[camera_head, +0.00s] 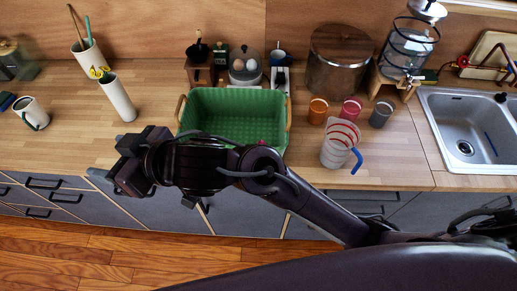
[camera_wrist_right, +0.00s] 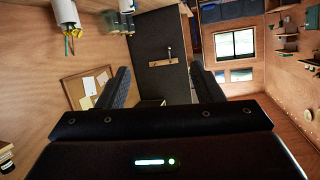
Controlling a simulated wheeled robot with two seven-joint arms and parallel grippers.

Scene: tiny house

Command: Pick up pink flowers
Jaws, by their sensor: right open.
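No clearly pink flowers show in the head view. A small pinkish-red spot (camera_head: 262,142) shows at the near right of the green basket (camera_head: 238,102), too small to name and partly hidden by my arm. A white vase (camera_head: 118,97) on the counter holds yellow flowers (camera_head: 100,73). My right gripper (camera_head: 103,156) is open and empty, over the counter's front edge, below and apart from the vase. Its two fingers stand wide apart in the wrist view (camera_wrist_right: 165,88), with nothing between them. My left gripper is out of view.
Cups (camera_head: 351,109) and a striped pitcher (camera_head: 340,143) stand right of the basket. The sink (camera_head: 468,130) is at the far right. The counter left of the basket is mostly free.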

